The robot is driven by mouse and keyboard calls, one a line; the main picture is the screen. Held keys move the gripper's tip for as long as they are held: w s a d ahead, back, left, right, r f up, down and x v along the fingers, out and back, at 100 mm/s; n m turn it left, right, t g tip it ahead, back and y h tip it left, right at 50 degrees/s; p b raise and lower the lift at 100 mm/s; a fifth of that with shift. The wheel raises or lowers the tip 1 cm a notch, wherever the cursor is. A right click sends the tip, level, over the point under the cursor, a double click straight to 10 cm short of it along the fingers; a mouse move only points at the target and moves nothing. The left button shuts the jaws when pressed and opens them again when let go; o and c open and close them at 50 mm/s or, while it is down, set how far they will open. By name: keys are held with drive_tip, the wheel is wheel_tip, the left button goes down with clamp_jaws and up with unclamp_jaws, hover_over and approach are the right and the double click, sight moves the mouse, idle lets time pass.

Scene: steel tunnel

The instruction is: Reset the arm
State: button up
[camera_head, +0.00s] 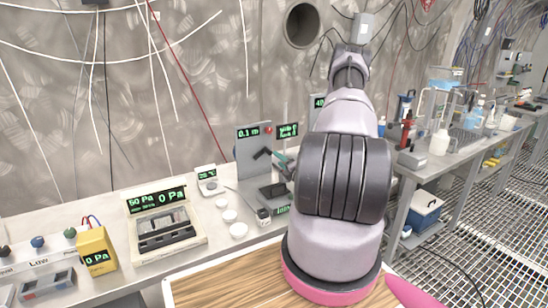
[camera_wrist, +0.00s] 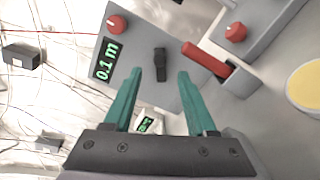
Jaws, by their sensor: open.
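My arm (camera_head: 345,175) rises in the middle of the head view and bends over the bench. My gripper (camera_wrist: 158,82) is open in the wrist view, with two teal fingers spread apart and nothing held between them. The fingers point towards a grey panel with a green "0.1 m" display (camera_wrist: 107,60). A black knob (camera_wrist: 160,65) on that panel appears between the fingertips in the picture; I cannot tell whether they touch it. The same grey panel (camera_head: 248,158) stands left of my arm in the head view. My arm hides part of the bench behind it.
A red handle (camera_wrist: 205,58) and a red knob (camera_wrist: 235,32) lie right of the fingers. On the bench are a pressure device (camera_head: 165,220), a yellow meter (camera_head: 96,250) and small white dishes (camera_head: 238,230). Another bench with bottles (camera_head: 440,143) stands at right. Cables hang along the wall.

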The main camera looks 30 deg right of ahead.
drive_tip(key=shift+s, duration=1.05)
drive_tip(key=shift+r, duration=0.1)
